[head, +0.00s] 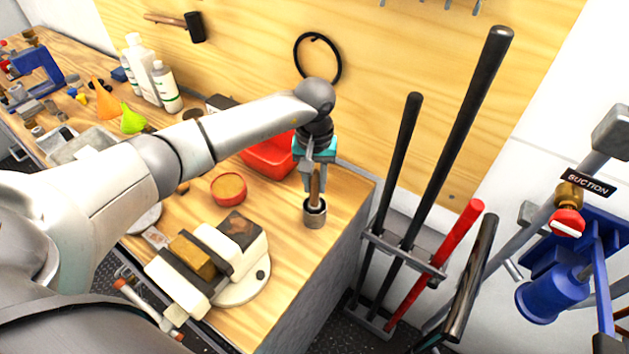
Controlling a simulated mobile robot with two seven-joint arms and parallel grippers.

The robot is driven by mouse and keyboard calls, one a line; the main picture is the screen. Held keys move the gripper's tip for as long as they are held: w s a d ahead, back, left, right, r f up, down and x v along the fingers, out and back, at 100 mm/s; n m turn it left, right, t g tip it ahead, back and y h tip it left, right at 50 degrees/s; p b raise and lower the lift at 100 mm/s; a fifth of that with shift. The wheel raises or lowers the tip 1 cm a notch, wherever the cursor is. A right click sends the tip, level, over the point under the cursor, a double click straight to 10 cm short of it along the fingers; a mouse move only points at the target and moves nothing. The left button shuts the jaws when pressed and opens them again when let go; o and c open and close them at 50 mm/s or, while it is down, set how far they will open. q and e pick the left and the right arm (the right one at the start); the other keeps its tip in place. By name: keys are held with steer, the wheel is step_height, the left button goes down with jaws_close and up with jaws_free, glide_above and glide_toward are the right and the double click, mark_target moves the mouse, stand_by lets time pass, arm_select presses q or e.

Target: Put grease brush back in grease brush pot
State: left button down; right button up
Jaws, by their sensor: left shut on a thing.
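The grease brush (314,193) has a brown wooden handle and points downward. My left gripper (315,179) is shut on it near the right end of the wooden bench. The grease brush pot (314,219) is a small grey metal cup with a dark opening, standing upright on the bench directly under my left gripper. The brush's lower end is at or inside the pot's mouth; its tip is hidden, and I cannot tell how deep it sits. My right gripper is not in view.
A round red tin (228,200) stands left of the pot, with a red tray (268,160) behind. A vise-like block (208,262) sits in front. Long-handled tools stand in a rack (402,251) right of the bench. Bare wood lies around the pot.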

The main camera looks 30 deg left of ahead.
arm_select(q)
steer(key=c, duration=0.6)
jaws_free()
step_height(320, 180, up, 15)
steer(key=shift+r+b, duration=0.15)
steer(key=shift+b, duration=0.3)
